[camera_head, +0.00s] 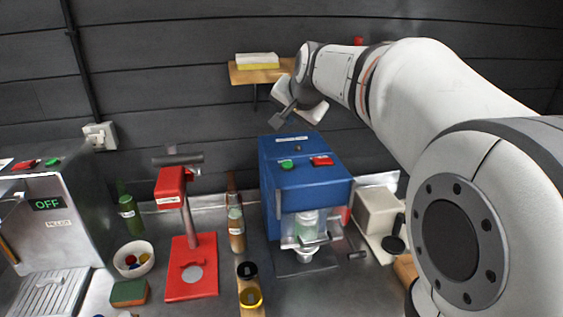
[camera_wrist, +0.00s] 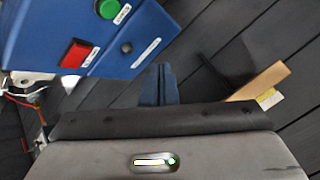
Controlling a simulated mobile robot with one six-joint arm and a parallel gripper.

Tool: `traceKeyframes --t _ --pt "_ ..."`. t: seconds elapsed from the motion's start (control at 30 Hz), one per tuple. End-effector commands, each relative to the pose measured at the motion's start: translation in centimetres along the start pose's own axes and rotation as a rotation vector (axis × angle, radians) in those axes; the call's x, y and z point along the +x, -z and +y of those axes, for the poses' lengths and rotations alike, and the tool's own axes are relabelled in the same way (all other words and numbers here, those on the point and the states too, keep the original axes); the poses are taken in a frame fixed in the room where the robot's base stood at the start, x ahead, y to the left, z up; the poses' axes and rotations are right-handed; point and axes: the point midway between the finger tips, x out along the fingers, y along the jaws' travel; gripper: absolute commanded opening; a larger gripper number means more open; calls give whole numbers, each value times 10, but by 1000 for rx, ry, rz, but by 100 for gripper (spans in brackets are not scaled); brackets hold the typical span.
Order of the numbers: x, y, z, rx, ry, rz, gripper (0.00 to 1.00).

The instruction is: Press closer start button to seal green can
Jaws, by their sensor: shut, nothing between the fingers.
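The blue closer machine (camera_head: 300,185) stands on the counter against the wall. On its sloped top are a green button (camera_head: 287,164) and a red button (camera_head: 322,161). In the wrist view, the green button (camera_wrist: 110,8) and red button (camera_wrist: 76,54) lie up and left of my fingers. A pale green can (camera_head: 307,226) sits in the front of the closer, partly hidden by its clear guard. My gripper (camera_head: 277,122) is shut and empty, above the back of the closer and apart from the buttons. Its closed fingers show in the wrist view (camera_wrist: 159,84).
A wall shelf (camera_head: 258,75) with a yellow and white block is behind my gripper. A red capper (camera_head: 187,235), bottles, a white bowl (camera_head: 133,260) and a steel machine reading OFF (camera_head: 48,204) stand to the left. A pale box (camera_head: 376,211) is right of the closer.

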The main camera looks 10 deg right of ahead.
Motion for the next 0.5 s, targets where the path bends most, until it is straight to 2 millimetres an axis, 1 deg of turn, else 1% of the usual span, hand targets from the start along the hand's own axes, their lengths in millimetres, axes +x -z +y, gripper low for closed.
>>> traceKeyframes --t 0.27,0.5 --pt "16 -12 13 0 -2 -1 0" --pt "41 -30 31 1 -1 -1 0"
